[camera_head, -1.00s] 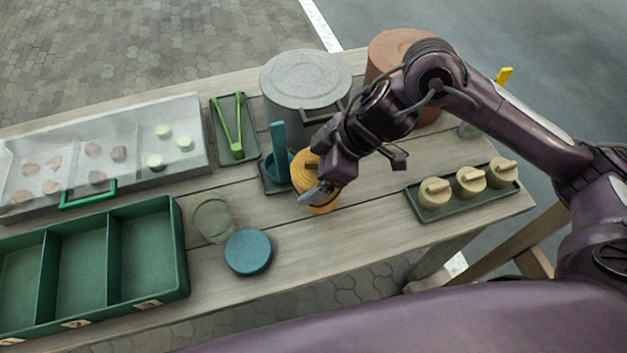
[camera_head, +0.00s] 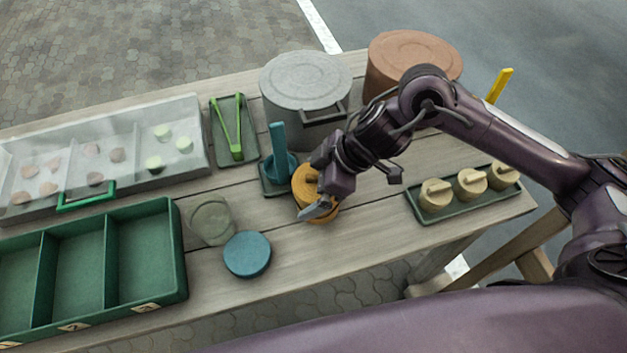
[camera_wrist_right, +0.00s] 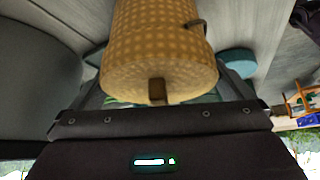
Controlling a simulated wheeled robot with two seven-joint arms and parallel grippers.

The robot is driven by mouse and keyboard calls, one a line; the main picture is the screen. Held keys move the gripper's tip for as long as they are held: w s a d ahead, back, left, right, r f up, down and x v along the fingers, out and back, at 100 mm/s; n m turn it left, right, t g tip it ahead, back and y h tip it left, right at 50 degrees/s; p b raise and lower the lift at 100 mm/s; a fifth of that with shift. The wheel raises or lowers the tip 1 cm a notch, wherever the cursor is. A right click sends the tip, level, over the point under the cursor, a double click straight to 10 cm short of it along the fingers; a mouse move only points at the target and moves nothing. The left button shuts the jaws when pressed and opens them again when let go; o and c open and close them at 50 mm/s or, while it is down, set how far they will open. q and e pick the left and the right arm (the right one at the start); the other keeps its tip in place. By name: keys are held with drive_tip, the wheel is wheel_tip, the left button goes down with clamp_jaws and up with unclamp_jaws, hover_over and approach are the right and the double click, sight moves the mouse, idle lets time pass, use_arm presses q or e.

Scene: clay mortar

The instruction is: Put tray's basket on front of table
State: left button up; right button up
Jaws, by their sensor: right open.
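A yellow-orange woven basket (camera_head: 304,184) appears to stand on the table (camera_head: 375,217), just right of the small teal tray with the mortar. My right gripper (camera_head: 318,206) is at its right and near side and hides part of it. In the right wrist view the basket (camera_wrist_right: 158,50) is a woven cylinder with a small brown tab, between the spread fingers of my right gripper (camera_wrist_right: 160,88). The gripper is open. Contact with the fingers cannot be told, and the basket's underside is hidden. My left gripper is not in view.
A teal mortar with upright pestle (camera_head: 279,152) is close behind the basket. A glass (camera_head: 210,221) and blue round lid (camera_head: 247,255) are to its left. A grey pot (camera_head: 303,85) stands behind. A green tray (camera_head: 462,202) holds beige jars at right. Table front right of the lid is clear.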

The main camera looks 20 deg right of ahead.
drive_tip(key=p+v, duration=0.9)
drive_tip(key=v, duration=0.2)
drive_tip(key=shift+a+r, duration=0.1)
drive_tip(key=shift+s+d+r+p, duration=0.1)
drive_tip(key=shift+d+r+p, duration=0.2)
drive_tip(key=shift+r, duration=0.05)
